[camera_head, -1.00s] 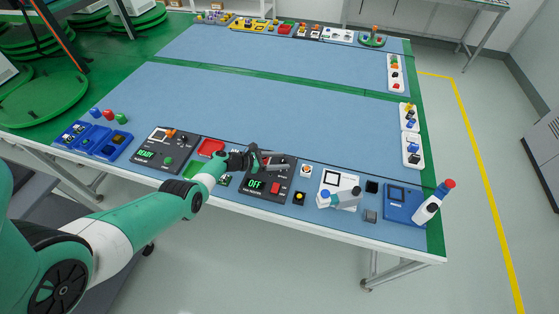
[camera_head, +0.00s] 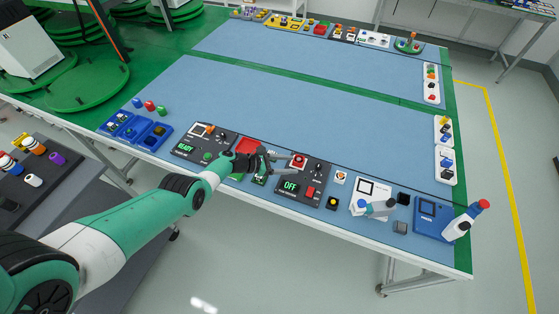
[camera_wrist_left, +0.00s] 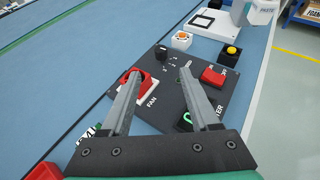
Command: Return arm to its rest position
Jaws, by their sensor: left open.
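My left gripper (camera_head: 280,158) is open and empty above the upper left part of a dark control panel (camera_head: 310,172). In the wrist view the open jaws (camera_wrist_left: 160,73) show nothing between the fingertips except the panel below. The panel also has a black knob (camera_wrist_left: 162,53) and a red switch (camera_wrist_left: 213,77). Its display (camera_head: 290,186) reads OFF. Whether a finger touches the panel I cannot tell. My right gripper is not in view.
A white device (camera_head: 376,208) and a blue unit (camera_head: 432,216) stand to the right. The blue mat's middle (camera_head: 290,100) is clear.

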